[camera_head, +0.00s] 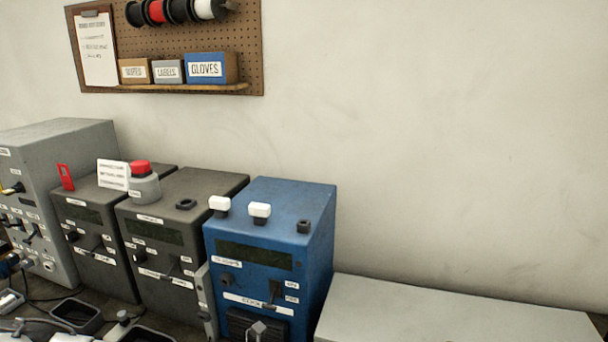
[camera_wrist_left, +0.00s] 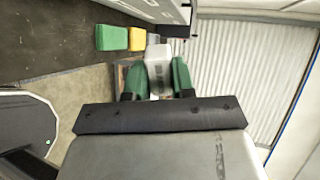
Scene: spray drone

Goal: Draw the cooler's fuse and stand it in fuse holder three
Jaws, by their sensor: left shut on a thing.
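In the left wrist view my left gripper (camera_wrist_left: 158,84) is shut on a pale grey-white block (camera_wrist_left: 159,62) held between its green-faced fingers. I cannot tell from its shape whether this block is the fuse. In the head view a blue unit (camera_head: 290,202) has two white-capped pieces, one at its left edge (camera_head: 219,204) and one beside it (camera_head: 260,210). A dark socket (camera_head: 304,226) on its top right has no white cap. I cannot make out labels naming the cooler or fuse holder three. My right gripper is in neither view.
Two dark grey units stand left of the blue one; a red-capped grey container (camera_head: 144,183) and a dark ring (camera_head: 186,203) are on top. A low pale surface (camera_head: 450,310) lies to the right. Green (camera_wrist_left: 112,37) and yellow (camera_wrist_left: 136,39) blocks show in the wrist view.

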